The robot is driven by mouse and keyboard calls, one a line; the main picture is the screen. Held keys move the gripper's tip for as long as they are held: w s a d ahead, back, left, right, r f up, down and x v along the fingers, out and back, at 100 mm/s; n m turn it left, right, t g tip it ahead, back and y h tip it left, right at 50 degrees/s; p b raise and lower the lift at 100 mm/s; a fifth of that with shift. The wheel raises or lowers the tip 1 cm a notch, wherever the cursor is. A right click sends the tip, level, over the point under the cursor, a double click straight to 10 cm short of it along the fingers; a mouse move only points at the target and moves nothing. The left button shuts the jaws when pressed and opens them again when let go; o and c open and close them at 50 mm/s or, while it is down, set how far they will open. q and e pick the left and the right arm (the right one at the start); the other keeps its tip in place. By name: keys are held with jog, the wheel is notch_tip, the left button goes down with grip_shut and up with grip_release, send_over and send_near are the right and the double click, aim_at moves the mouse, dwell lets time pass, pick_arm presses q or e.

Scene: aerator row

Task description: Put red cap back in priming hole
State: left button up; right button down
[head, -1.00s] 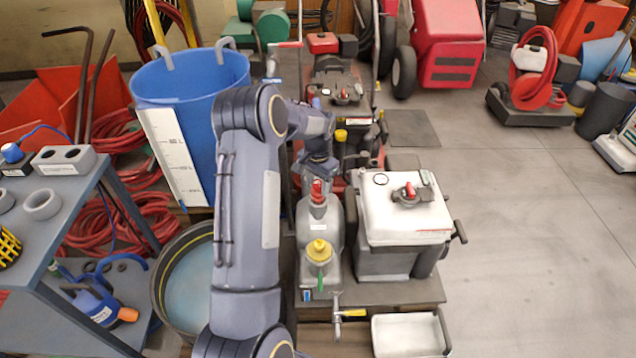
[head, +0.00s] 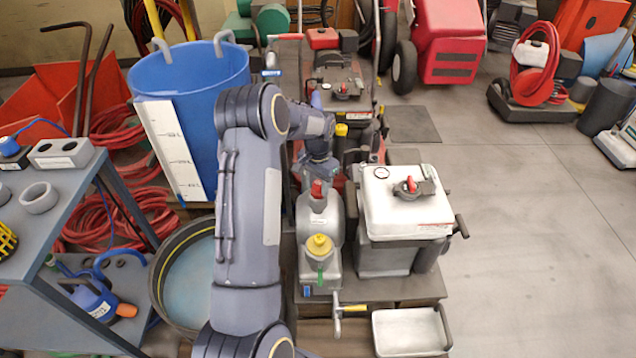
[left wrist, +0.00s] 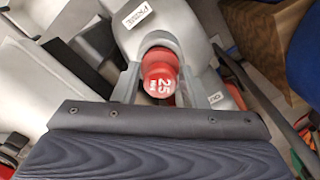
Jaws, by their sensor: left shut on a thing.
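The red cap (head: 317,189) is at the top of the grey pump housing (head: 326,222). It also shows in the left wrist view (left wrist: 159,72), marked 25, between the two fingers of my left gripper (left wrist: 158,84). The fingers are closed on its sides. In the head view my left gripper (head: 318,176) comes down on the cap from behind. A PRIME label (left wrist: 140,13) is on the housing beside the cap. The cap hides the priming hole, and I cannot tell whether it is seated or just above. My right gripper is not in view.
A yellow cap (head: 319,246) sits on the front of the housing, with a yellow-handled valve (head: 350,308) below. A white-topped box (head: 402,205) stands close on the right. A blue bucket (head: 190,90) is left of my arm. The floor (head: 530,230) farther right is clear.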

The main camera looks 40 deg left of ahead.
pick_arm(q)
jog(key=shift+f, duration=0.3)
jog(key=o, duration=1.1)
jog(key=shift+o, duration=0.2)
jog(key=shift+r, duration=0.1)
